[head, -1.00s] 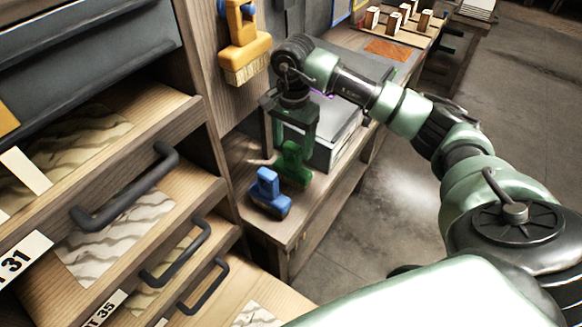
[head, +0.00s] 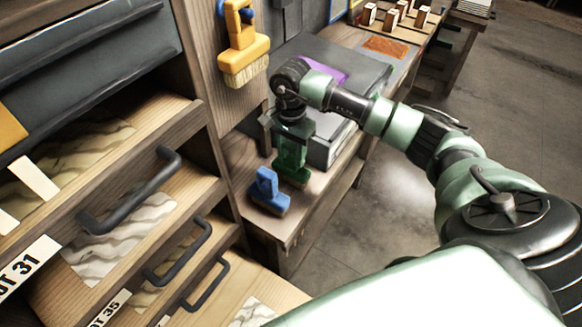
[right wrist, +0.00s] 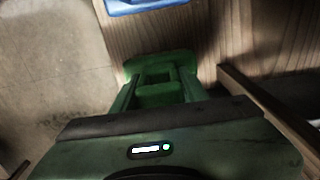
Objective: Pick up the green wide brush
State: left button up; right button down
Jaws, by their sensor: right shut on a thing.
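The green wide brush (head: 291,176) stands on the wooden bench top, beside a blue brush (head: 268,192). My right gripper (head: 293,154) comes down on it from above and is shut on its upper part. The fingers hide much of the handle. In the right wrist view the green brush (right wrist: 160,73) shows between and beyond the fingers of my right gripper (right wrist: 158,92), and its base appears to rest on the wood. The blue brush (right wrist: 147,4) shows at the top edge there. My left gripper is not in view.
A yellow brush (head: 244,55) hangs on the wooden panel. A grey box (head: 335,140) stands behind my right gripper. Drawers with dark handles (head: 130,195) fill the left side. Open floor (head: 400,190) lies right of the bench.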

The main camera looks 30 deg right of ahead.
aim_at(293, 145)
jog(key=shift+r+b, duration=0.45)
jog(key=shift+r, duration=0.35)
jog(key=shift+s+d+r+b, duration=0.15)
jog(key=shift+r+b, duration=0.35)
jog(key=shift+r, duration=0.4)
jog(key=s+d+b, duration=0.2)
jog(key=s+d, duration=0.1)
jog(key=s, duration=0.5)
jog(key=s+d+b, duration=0.3)
jog(key=s, duration=0.5)
jog(key=shift+s+d, duration=0.2)
jog(key=shift+d, duration=0.05)
jog(key=shift+r, duration=0.1)
